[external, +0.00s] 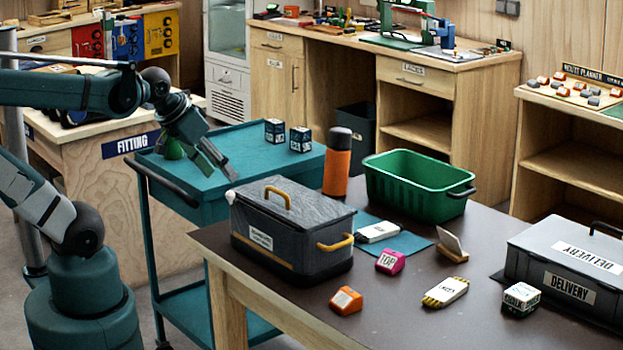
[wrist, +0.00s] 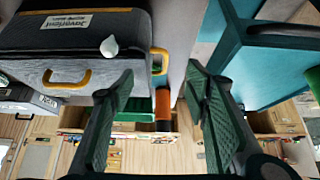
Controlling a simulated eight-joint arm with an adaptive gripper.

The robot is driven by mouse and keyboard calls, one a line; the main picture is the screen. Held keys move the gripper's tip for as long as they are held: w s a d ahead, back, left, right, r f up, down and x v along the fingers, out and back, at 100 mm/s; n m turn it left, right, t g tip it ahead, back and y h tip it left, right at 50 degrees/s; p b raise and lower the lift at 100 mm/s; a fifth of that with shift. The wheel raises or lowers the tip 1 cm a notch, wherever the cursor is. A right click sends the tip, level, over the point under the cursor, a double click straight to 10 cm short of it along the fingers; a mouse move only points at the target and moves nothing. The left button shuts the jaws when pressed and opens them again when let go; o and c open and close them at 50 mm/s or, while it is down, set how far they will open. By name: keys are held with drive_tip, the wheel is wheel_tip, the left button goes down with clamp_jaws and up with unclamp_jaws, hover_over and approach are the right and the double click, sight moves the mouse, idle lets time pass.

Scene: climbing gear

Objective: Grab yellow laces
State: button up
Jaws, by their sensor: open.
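A small yellow-and-white bundle with a dark-lettered label (external: 446,292) lies flat on the dark tabletop, near its front edge; it looks like the yellow laces, though I cannot read the label for certain. It does not show in the wrist view. My gripper (external: 216,160) is in the air over the teal cart, left of the table and well away from the bundle. In the wrist view my gripper (wrist: 160,70) has its two green fingers spread wide with nothing between them.
A grey lidded box (external: 290,238) with yellow handles stands between my gripper and the bundle. Near the bundle are an orange block (external: 346,300), a pink block (external: 390,262), a white cube (external: 521,299) and a wooden stand (external: 452,246). An orange bottle (external: 337,165) and green crate (external: 415,187) stand behind.

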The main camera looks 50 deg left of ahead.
drive_tip(key=o, duration=1.6)
drive_tip(key=w+d+r+m+p, duration=0.1)
drive_tip(key=w+d, duration=0.2)
drive_tip(key=w+d+r+m+g+h+p, duration=0.1)
drive_tip(key=w+d+r+m, duration=0.1)
drive_tip(key=w+d, duration=0.2)
drive_tip(key=w+d+r+m+h+p, duration=0.1)
drive_tip(key=w+d+p, duration=0.1)
drive_tip(key=w+d, duration=0.1)
drive_tip(key=shift+w+d+r+m+g, duration=0.2)
drive_tip(key=shift+w+d+m+g, duration=0.15)
drive_tip(key=shift+d, duration=0.3)
drive_tip(key=w+d+f+m+g+h+p, duration=0.1)
drive_tip(key=w+d+m+p, duration=0.1)
drive_tip(key=w+d, duration=0.35)
drive_tip(key=w+d+m+g+p, duration=0.1)
drive_tip(key=w+d+m+p, duration=0.15)
drive_tip(key=d, duration=0.65)
drive_tip(key=w+d+f+m+g+p, duration=0.1)
drive_tip(key=d+f, duration=0.5)
drive_tip(key=d, duration=0.7)
drive_tip(key=w+d+f+m+g+h+p, duration=0.1)
drive_tip(key=d+f+m, duration=0.5)
drive_tip(key=d, duration=0.7)
drive_tip(key=shift+w+d+f+m+g+h+p, duration=0.35)
drive_tip(key=shift+f+g+p, duration=0.15)
drive_tip(key=shift+p, duration=0.7)
